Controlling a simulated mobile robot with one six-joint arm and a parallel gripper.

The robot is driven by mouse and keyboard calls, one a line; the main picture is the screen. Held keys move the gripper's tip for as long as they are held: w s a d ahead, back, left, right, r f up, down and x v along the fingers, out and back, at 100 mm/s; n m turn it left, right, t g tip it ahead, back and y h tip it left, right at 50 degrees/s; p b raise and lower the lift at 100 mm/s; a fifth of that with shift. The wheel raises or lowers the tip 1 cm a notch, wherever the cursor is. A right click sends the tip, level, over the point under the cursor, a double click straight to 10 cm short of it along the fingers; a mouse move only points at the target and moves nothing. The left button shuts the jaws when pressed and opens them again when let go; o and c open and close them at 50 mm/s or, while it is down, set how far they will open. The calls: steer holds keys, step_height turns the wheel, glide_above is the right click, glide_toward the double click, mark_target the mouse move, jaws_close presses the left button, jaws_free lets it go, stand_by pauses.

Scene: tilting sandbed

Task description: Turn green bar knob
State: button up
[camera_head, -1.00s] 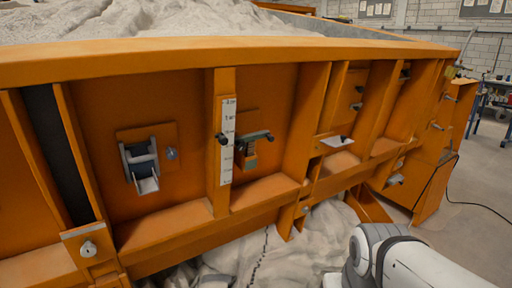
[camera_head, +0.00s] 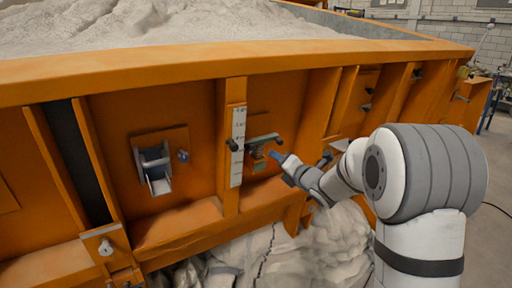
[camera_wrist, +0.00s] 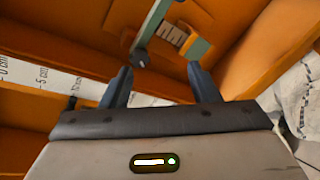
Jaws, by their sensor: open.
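The green bar knob (camera_head: 263,141) is a grey-green bar with dark round ends, mounted on an orange panel right of the white ruler strip (camera_head: 238,145). In the wrist view the bar (camera_wrist: 154,26) runs aslant at the top, one dark end towards me. A green block (camera_wrist: 199,48) with a pale ribbed part sits beside it. My gripper (camera_head: 278,157) is in front of the panel, just below and right of the bar. In the wrist view my gripper (camera_wrist: 166,82) is open and empty, its fingers apart and short of the bar. The far end of the bar is cut off there.
Orange ribs (camera_head: 318,105) stand out on both sides of the knob's recess, with a ledge (camera_head: 265,190) below. A grey bracket (camera_head: 154,168) is on the panel to the left. Pale rock-like material (camera_head: 320,245) lies underneath.

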mark_target(252, 150)
steer(key=w+a+n+y+p, duration=0.1)
steer(key=w+a, duration=0.1)
steer(key=a, duration=0.1)
steer(key=w+a+n+y+p, duration=0.1)
steer(key=w+a+n, duration=0.1)
steer(key=w+a+n+y+p, duration=0.1)
steer(key=w+a, duration=0.1)
steer(key=a, duration=0.1)
steer(key=shift+w+a+n+g, duration=0.1)
steer(key=shift+a+n+g, duration=0.2)
steer(key=shift+n, duration=0.1)
steer(key=shift+c, duration=0.2)
